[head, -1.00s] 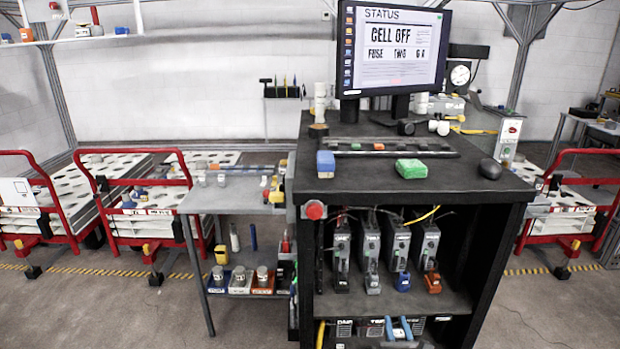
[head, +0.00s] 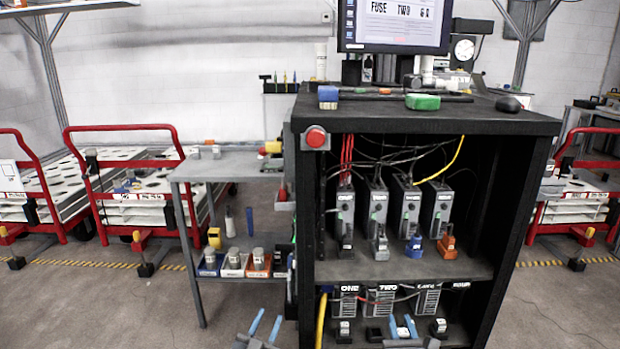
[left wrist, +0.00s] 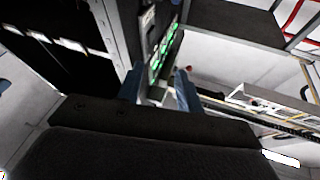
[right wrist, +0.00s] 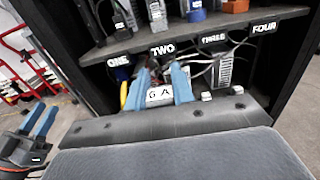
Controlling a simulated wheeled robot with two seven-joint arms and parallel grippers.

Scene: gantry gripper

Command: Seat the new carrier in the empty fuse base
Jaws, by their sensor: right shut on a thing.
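My right gripper (right wrist: 165,88) is shut on a white carrier marked "6 A" (right wrist: 160,94), held in front of the lower shelf of the black cabinet. In the head view the right gripper (head: 402,328) shows at the bottom, and the carrier cannot be made out. A dark fuse base (head: 374,334) without a white top stands left of it. A base with a white-topped carrier (head: 344,328) is further left, and another (head: 438,327) is to the right. My left gripper (head: 265,328) is open and empty, left of the cabinet; its fingers also show apart in the left wrist view (left wrist: 158,90).
Units labelled ONE (head: 348,302), TWO (head: 381,303) and THREE (head: 426,302) stand behind the bases with loose wires. The shelf above (head: 400,268) and cabinet sides bound the space. A red button (head: 316,138) projects at the cabinet's upper left corner. A side table (head: 230,167) stands left.

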